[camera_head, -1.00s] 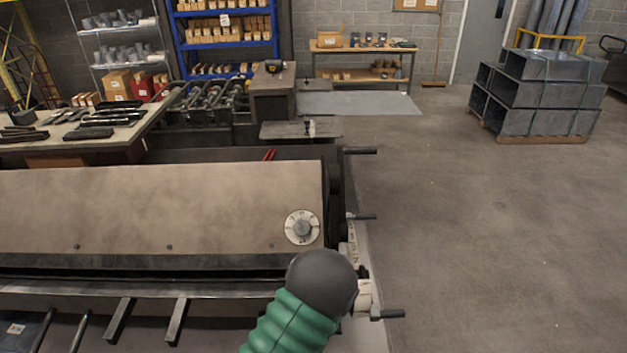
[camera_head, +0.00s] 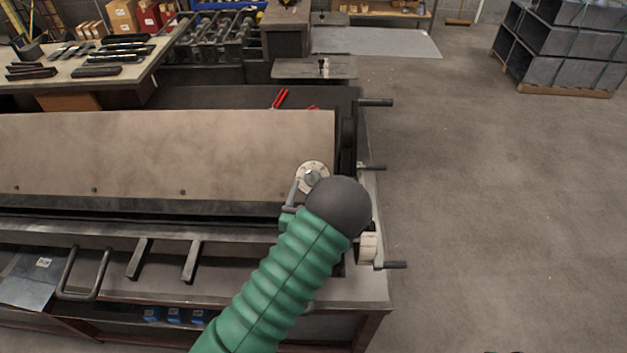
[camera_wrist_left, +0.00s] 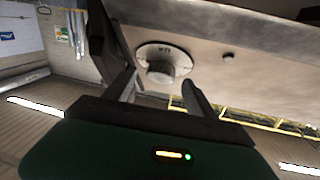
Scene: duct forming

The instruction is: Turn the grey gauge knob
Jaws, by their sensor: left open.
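The grey gauge knob (camera_head: 312,177) sits at the centre of a round white dial plate (camera_head: 320,166) on the right end of the machine's tan sloping cover. My left arm, with its green ribbed sleeve and dark round end, reaches up from below and hides the dial's lower right edge. One grey finger of my left gripper (camera_head: 303,184) shows just left of the knob. In the left wrist view, the gripper (camera_wrist_left: 159,80) is open, and the knob (camera_wrist_left: 160,72) appears between its two fingertips. I cannot tell whether the fingers touch it.
The tan cover (camera_head: 150,150) fills the left. Handles (camera_head: 385,265) stick out from the machine's right end. A bench (camera_head: 65,85) with hand tools stands at the back left. Stacked metal ducts (camera_head: 565,50) stand at the back right. The floor (camera_head: 490,190) on the right is clear.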

